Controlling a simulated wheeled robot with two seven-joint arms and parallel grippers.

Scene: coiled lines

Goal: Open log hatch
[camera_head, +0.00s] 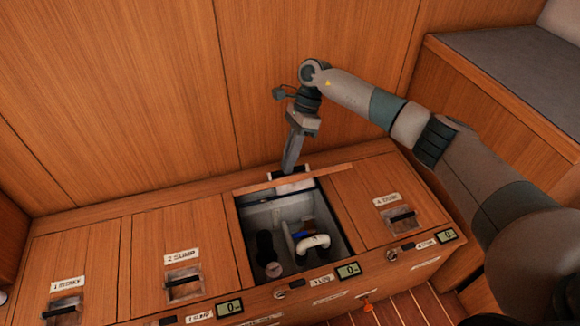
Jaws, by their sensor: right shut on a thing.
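The log hatch lid (325,172) is raised at the back of the third compartment of the wooden bench, and I see it nearly edge-on as a thin wooden strip. My right gripper (288,168) reaches down from above, behind the lid's upper edge, and is shut on its dark handle (283,174), which is mostly hidden. The compartment (333,207) is uncovered. Inside are a white curved pipe (313,243), a black cylinder (265,247) and a small blue part. My left gripper is not in view.
Hatch 2 (150,243), the first hatch (90,262) and hatch 4 (365,196) are closed, each with a dark recessed handle. Small displays (348,270) line the bench front. A wood panel wall (130,90) stands behind; a grey-cushioned seat (520,70) is at right.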

